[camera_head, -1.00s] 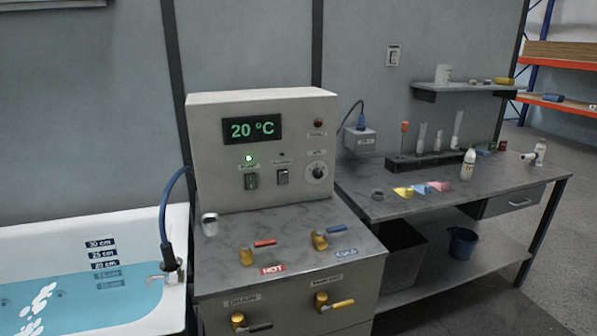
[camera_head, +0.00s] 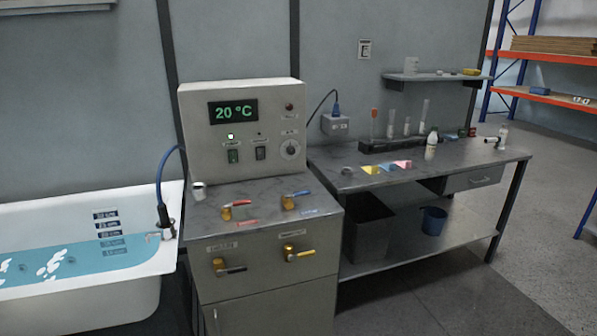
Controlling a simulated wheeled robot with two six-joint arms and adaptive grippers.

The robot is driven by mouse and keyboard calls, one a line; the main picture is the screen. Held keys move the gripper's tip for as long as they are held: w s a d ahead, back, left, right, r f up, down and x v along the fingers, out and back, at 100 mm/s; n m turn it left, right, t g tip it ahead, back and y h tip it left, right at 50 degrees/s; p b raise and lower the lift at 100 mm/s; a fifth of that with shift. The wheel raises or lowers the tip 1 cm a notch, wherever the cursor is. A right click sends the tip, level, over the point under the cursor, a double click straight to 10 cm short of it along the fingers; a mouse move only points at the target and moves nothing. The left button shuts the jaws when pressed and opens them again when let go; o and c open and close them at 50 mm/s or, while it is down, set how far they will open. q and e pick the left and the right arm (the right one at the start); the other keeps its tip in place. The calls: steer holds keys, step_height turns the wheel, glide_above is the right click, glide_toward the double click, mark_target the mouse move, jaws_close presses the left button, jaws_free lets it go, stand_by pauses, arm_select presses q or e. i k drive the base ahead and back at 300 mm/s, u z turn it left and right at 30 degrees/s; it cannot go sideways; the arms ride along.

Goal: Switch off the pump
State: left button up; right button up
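The control box (camera_head: 243,124) stands on the cabinet and shows 20 °C on its green display (camera_head: 233,112). A green lamp (camera_head: 230,135) is lit above a green-tinted rocker switch (camera_head: 233,156). A darker rocker switch (camera_head: 260,153) sits to its right under a small unlit lamp. A round dial (camera_head: 291,150) is at the right, below a dark red knob or lamp (camera_head: 289,107). The labels are too small to read, so I cannot tell from them which switch is the pump's. Neither of my grippers is in view.
A bathtub (camera_head: 84,241) with blue water and white shells is at the left. Red- and blue-handled valves are on the cabinet top (camera_head: 266,192), two yellow valves on its front. A workbench (camera_head: 415,178) stands right. Floor is open at the lower right.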

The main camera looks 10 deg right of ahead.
mark_target(233, 155)
steer(key=z, duration=0.25)
steer(key=k, duration=0.35)
steer(key=u, duration=1)
steer(key=i, duration=1.6)
steer(key=z, duration=0.65)
